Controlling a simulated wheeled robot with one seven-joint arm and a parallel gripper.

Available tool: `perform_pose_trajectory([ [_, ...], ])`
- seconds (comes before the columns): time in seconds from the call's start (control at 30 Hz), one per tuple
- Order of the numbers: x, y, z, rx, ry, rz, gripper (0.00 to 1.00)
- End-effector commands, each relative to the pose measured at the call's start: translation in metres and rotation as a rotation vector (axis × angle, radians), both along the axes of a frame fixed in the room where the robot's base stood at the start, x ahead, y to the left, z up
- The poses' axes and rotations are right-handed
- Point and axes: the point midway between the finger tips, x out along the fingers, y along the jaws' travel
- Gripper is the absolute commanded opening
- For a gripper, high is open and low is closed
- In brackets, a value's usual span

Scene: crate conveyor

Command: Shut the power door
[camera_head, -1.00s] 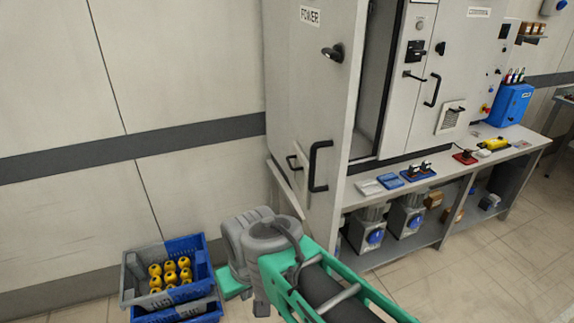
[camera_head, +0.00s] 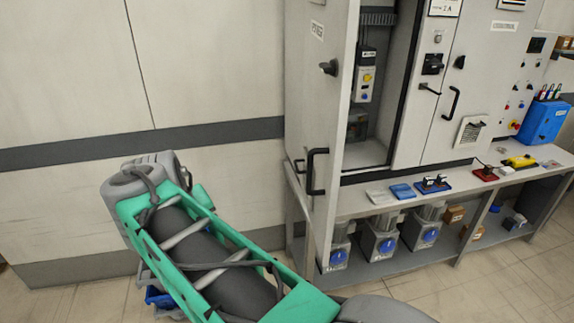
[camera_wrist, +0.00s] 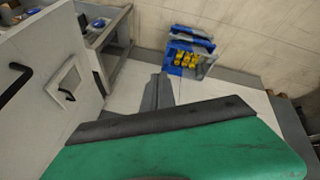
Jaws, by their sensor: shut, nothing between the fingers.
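The power door (camera_head: 312,110), a tall pale grey panel, stands open at the left of its cabinet. It is seen at a steep slant, with a dark knob (camera_head: 328,68) and a black bar handle (camera_head: 316,170) on its outer face. The cabinet opening behind it shows devices inside (camera_head: 366,80). In the wrist view the door (camera_wrist: 45,120) is at the left, with the bar handle (camera_wrist: 14,82) at the edge. My gripper (camera_wrist: 158,92) is shut and empty, to the right of the door and apart from it. In the head view my arm hides the gripper.
A long bench (camera_head: 350,198) runs under the cabinets, with motors on its lower shelf. A blue crate (camera_wrist: 190,42) with yellow parts stands on the floor by the wall; my arm mostly covers it in the head view. Floor between door and crate is clear.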

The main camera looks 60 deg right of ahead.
Motion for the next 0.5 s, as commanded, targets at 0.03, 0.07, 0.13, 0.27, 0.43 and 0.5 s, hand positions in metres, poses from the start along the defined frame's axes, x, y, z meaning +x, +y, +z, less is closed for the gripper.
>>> perform_pose_trajectory([
  [0.03, -0.012, -0.044, 0.043, -0.054, 0.001, -0.117, 0.0],
  [0.07, -0.023, -0.068, 0.062, -0.085, 0.007, -0.185, 0.0],
  [0.13, -0.052, -0.109, 0.096, -0.138, 0.027, -0.323, 0.0],
  [0.27, -0.088, -0.141, 0.126, -0.18, 0.055, -0.466, 0.0],
  [0.43, -0.096, -0.153, 0.115, -0.185, 0.064, -0.491, 0.0],
  [0.5, -0.097, -0.16, 0.104, -0.185, 0.063, -0.49, 0.0],
])
